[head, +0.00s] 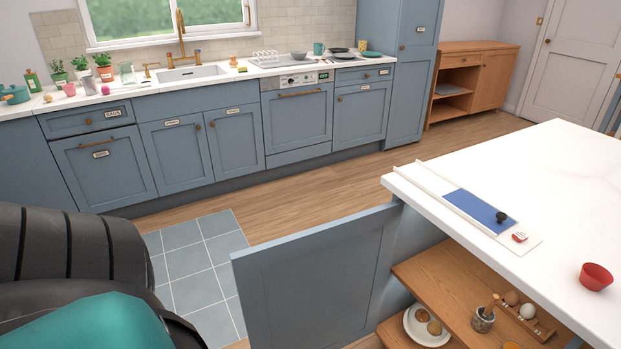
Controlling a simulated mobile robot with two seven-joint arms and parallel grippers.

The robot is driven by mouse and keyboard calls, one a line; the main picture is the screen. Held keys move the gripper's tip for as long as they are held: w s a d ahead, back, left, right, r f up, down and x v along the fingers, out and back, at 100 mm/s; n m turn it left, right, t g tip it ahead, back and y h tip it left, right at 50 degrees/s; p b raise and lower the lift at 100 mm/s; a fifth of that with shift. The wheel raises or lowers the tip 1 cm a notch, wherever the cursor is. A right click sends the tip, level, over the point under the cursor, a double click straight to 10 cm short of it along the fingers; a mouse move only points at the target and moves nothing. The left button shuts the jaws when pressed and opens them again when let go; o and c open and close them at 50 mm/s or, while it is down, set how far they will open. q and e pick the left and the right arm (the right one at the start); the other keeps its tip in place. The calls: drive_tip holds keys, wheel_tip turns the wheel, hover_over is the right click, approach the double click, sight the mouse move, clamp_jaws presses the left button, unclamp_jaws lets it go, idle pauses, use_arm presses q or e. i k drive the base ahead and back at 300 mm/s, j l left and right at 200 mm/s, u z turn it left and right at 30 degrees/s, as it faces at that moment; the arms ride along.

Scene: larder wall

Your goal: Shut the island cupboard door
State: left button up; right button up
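The island cupboard door (312,278) is a blue-grey panel standing wide open. It swings out to the left from the near edge of the island (560,165). The cupboard's wooden shelves (445,275) are exposed to the right of the door. A dark ribbed and teal part of my body fills the lower left corner, left of the door. Neither gripper shows in the head view.
A white board with a blue panel (480,210) and a red bowl (596,277) lie on the island top. A blue counter run with a sink (195,73) lines the back wall. Wooden floor (320,190) lies clear between counter and island.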

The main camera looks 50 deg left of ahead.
sight(323, 286)
drive_tip(key=k+j+z, duration=0.2)
drive_tip(key=k+j, duration=0.35)
drive_tip(key=j, duration=0.15)
drive_tip(key=k+j+z, duration=0.1)
drive_tip(key=j, duration=0.3)
drive_tip(key=k+j+z, duration=0.15)
drive_tip(key=k+j, duration=0.2)
drive_tip(key=k+j+z, duration=0.1)
drive_tip(key=j, duration=0.35)
drive_tip(key=j+z, duration=0.1)
drive_tip(key=j, duration=0.4)
drive_tip(key=i+j+z, duration=0.1)
drive_tip(key=j, duration=0.45)
drive_tip(key=i+j, duration=0.1)
drive_tip(key=j, duration=0.45)
drive_tip(key=j+z, duration=0.15)
drive_tip(key=j, duration=0.45)
drive_tip(key=k, duration=0.5)
drive_tip(key=i+j+z, duration=0.1)
drive_tip(key=j, duration=0.85)
